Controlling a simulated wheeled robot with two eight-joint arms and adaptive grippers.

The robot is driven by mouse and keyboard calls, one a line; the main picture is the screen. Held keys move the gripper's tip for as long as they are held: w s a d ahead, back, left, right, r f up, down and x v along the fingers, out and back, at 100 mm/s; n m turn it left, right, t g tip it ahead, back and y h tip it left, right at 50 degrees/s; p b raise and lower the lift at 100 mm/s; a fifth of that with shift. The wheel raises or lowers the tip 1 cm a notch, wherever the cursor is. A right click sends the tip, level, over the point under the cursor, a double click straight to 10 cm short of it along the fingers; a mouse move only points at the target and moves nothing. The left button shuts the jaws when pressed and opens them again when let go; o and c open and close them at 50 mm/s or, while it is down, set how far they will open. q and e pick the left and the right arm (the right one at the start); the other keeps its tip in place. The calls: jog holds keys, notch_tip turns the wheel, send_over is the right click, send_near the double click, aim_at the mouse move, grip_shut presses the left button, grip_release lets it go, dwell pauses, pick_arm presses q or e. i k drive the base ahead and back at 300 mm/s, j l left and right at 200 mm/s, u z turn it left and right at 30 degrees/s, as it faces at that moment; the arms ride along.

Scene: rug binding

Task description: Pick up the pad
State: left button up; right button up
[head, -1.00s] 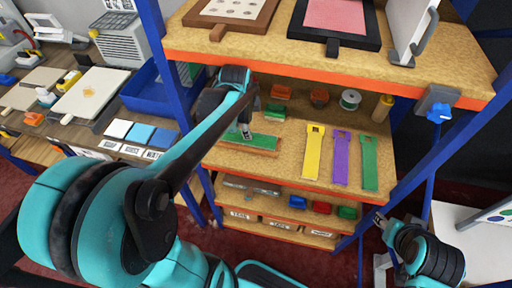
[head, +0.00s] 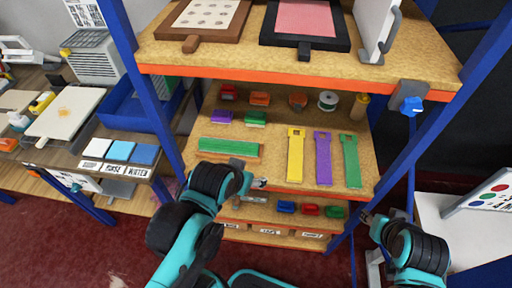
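Which thing is the pad is not clear from the view. A long green block (head: 229,147) with an orange lower edge lies at the left of the middle shelf. Three flat squares, white (head: 97,147), light blue (head: 120,150) and blue (head: 144,154), lie on the left bench. A pink panel (head: 307,17) sits in a black frame on the top shelf. My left gripper (head: 261,183) is in front of the lower shelf, below and right of the green block; nothing is clearly seen in it. My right gripper (head: 368,216) is low at the right, away from the shelves. Both fingertips are too small to judge.
Yellow (head: 296,157), purple (head: 323,158) and green (head: 351,161) strips lie on the middle shelf (head: 272,165), with small coloured blocks and a spool (head: 328,100) behind. Blue posts (head: 150,90) flank the shelves. Red, blue and green pieces sit on the lower shelf.

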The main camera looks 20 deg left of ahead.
aim_at(220, 116)
jog(key=z, duration=1.85)
jog(key=k+j+u, duration=0.15)
jog(key=u, duration=2.65)
jog(key=j+z, duration=0.5)
jog(key=j, duration=1.05)
jog(key=i+j+z, duration=0.1)
jog(key=j, duration=0.2)
jog(key=i+j+z, duration=0.15)
jog(key=j, duration=0.2)
jog(key=j+z, duration=0.1)
jog(key=j, duration=0.2)
jog(key=i, duration=0.05)
